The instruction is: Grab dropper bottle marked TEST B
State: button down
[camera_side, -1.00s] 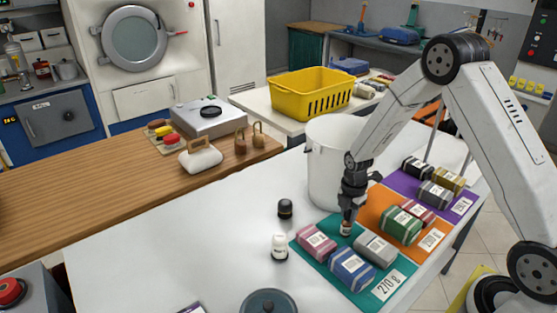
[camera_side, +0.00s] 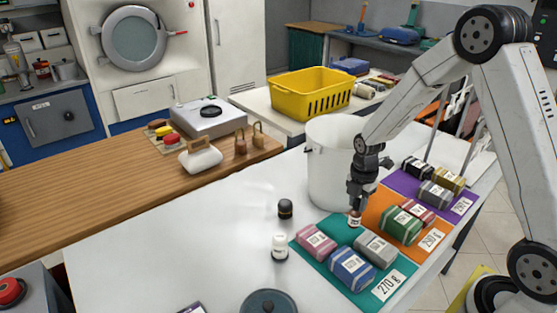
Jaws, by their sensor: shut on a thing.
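My gripper (camera_side: 355,211) points down just in front of the white bucket, above the seam of the teal and orange mats. It is shut on a small bottle (camera_side: 355,220) with a brownish body and a pale label; the jaws cover its top. The label is too small to read, so I cannot tell whether it says TEST B. A dark-capped small bottle (camera_side: 285,208) and a white small bottle (camera_side: 280,247) stand on the white table to the left. Their marks are not readable either.
The white bucket (camera_side: 330,165) stands close behind my gripper. Wrapped bundles lie on the teal mat (camera_side: 335,230), orange mat (camera_side: 377,209) and purple mat (camera_side: 393,179). A dark round lid (camera_side: 268,303) lies at the front. The table's left part is clear.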

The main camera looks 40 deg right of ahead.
jog(key=s+a+r, duration=0.2)
jog(key=s+r, duration=0.5)
jog(key=s, duration=0.4)
jog(key=shift+s+a, duration=0.15)
jog(key=shift+a, duration=0.05)
dwell(0.5)
